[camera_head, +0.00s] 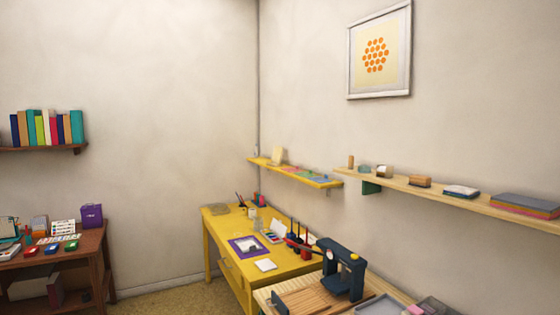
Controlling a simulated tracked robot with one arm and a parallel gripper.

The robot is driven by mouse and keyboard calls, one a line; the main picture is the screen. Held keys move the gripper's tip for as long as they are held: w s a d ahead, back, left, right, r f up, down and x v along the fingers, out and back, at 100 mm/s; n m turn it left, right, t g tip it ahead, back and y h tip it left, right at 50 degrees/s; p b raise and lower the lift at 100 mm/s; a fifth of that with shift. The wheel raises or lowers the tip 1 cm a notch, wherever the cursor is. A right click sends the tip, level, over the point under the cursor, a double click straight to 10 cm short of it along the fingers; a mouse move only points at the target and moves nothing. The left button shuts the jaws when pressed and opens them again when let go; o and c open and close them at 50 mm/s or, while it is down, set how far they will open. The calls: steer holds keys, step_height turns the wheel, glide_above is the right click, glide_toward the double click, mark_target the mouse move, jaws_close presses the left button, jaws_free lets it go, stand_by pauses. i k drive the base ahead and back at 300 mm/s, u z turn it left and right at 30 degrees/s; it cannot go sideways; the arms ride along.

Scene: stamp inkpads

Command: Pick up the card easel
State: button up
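I cannot tell for certain which thing is the card easel. One candidate is a small upright cream card-like piece (277,156) at the far end of the yellow wall shelf. Another is a white, tilted card-like piece (276,229) on the yellow desk, near the wall. A third is a white card with printed marks (63,228) standing on the brown desk at the left. All are small and far off, so their stands cannot be made out. My gripper is not in view.
The yellow desk (222,238) stands in the corner, the brown desk (92,243) at the left. A dark blue press (340,270) stands on a nearer wooden table. A long wooden shelf (400,186) runs along the right wall. Bare floor (175,302) lies between the desks.

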mark_target(278, 150)
steer(key=u, duration=0.65)
steer(key=i, duration=6.9)
